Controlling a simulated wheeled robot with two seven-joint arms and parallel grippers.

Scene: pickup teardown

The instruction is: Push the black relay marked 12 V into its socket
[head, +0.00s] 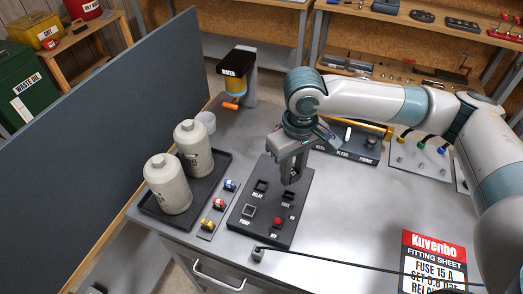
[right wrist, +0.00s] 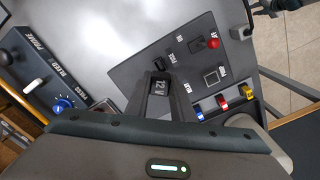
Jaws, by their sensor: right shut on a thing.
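My right gripper (head: 289,181) is shut on the black relay (right wrist: 160,87), whose "12 V" marking shows between the fingers in the right wrist view. In the head view the fingers point down over the upper right part of the dark socket panel (head: 239,222); they hide the relay there. The relay socket (head: 261,186) lies to the left of the fingertips and looks empty. The panel (right wrist: 135,68) also shows in the right wrist view. I cannot tell the gap between relay and panel. My left gripper is not in view.
The panel also has a fuse slot (head: 289,195), a red knob (head: 277,221) and a square push button (head: 249,210). A strip with coloured fuses (head: 218,204) and a black tray (head: 153,208) with two bottles lie left.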

